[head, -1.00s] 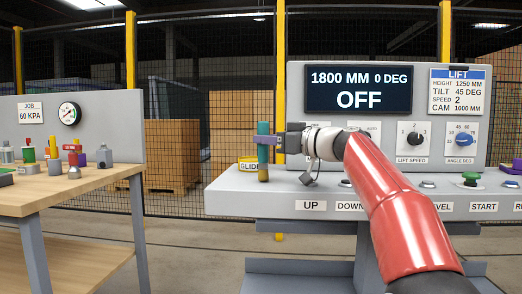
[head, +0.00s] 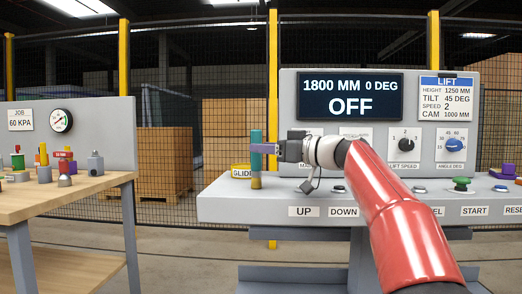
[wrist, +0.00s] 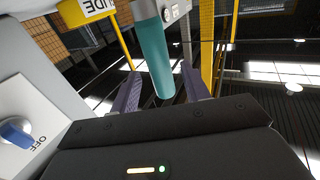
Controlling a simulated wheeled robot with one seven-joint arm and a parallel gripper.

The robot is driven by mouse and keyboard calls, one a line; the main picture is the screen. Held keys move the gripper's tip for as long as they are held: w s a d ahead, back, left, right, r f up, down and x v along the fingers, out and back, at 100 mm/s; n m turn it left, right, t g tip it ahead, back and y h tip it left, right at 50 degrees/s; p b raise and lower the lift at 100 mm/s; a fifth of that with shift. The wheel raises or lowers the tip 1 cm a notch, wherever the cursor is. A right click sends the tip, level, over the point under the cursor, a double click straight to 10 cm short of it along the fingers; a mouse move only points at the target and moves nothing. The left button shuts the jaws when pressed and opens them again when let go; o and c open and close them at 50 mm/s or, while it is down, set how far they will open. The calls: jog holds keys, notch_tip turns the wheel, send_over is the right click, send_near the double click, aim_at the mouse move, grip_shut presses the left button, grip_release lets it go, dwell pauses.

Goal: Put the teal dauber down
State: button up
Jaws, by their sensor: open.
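The teal dauber (head: 256,136) stands upright at the left end of the grey console (head: 330,206), with a brownish lower part resting on or very near its top. It also shows in the wrist view (wrist: 152,52) as a teal cylinder. My gripper (head: 262,148) reaches it from the right at mid-height, with one purple finger crossing in front. In the wrist view my gripper (wrist: 159,76) is open, its purple fingers on either side of the dauber with gaps showing. The exact contact at the dauber's foot is too small to tell.
A yellow GLIDE block (head: 240,170) sits close to the dauber. A display panel (head: 350,97) reading OFF, knobs and a green button (head: 462,183) are on the console. A wooden bench (head: 70,195) with several small bottles stands at left, across a gap.

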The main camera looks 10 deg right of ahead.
jog(key=b+v, duration=0.1)
jog(key=v, duration=0.9)
jog(key=shift+b, duration=0.4)
jog(key=shift+s+d, duration=0.1)
